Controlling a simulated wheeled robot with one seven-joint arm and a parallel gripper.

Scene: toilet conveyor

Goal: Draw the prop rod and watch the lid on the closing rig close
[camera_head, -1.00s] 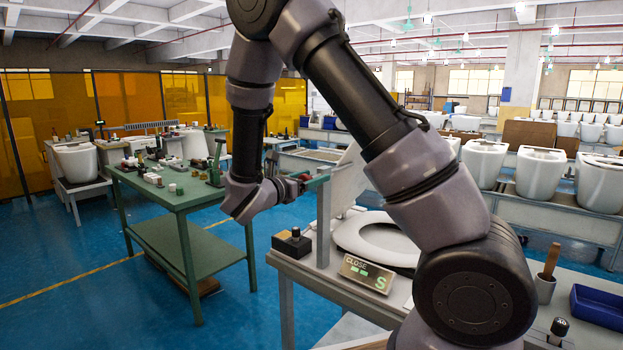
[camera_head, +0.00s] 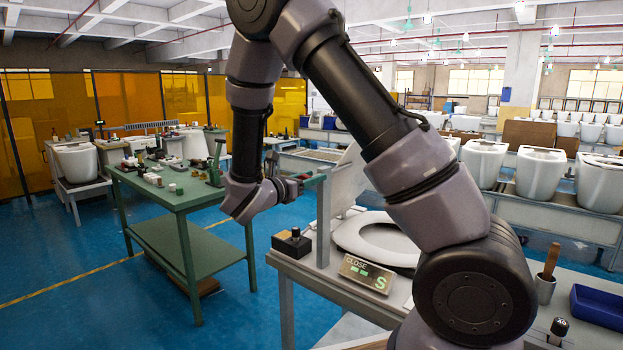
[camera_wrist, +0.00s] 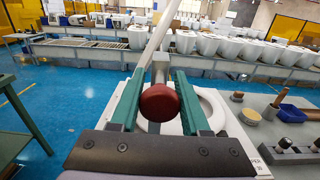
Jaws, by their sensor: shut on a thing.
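My gripper (camera_wrist: 160,106) has its two green fingers on either side of a round dark red knob (camera_wrist: 160,103) and is shut on it. The knob appears to be the end of the prop rod; the rest of the rod is hidden behind it. In the head view my gripper (camera_head: 312,181) is beside the raised pale lid (camera_head: 346,184) of the closing rig, at the top of a grey upright post (camera_head: 323,228). The lid leans up, seen nearly edge-on in the wrist view (camera_wrist: 153,48). Below it lies the white seat ring (camera_head: 352,237), partly behind my arm.
A sign box reading CLOSE (camera_head: 366,273) with green lights stands on the rig table's front. A black block with a knob (camera_head: 292,242) sits at its left corner. A green workbench (camera_head: 175,196) is at left; blue floor lies between. A blue tray (camera_head: 598,305) is at right.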

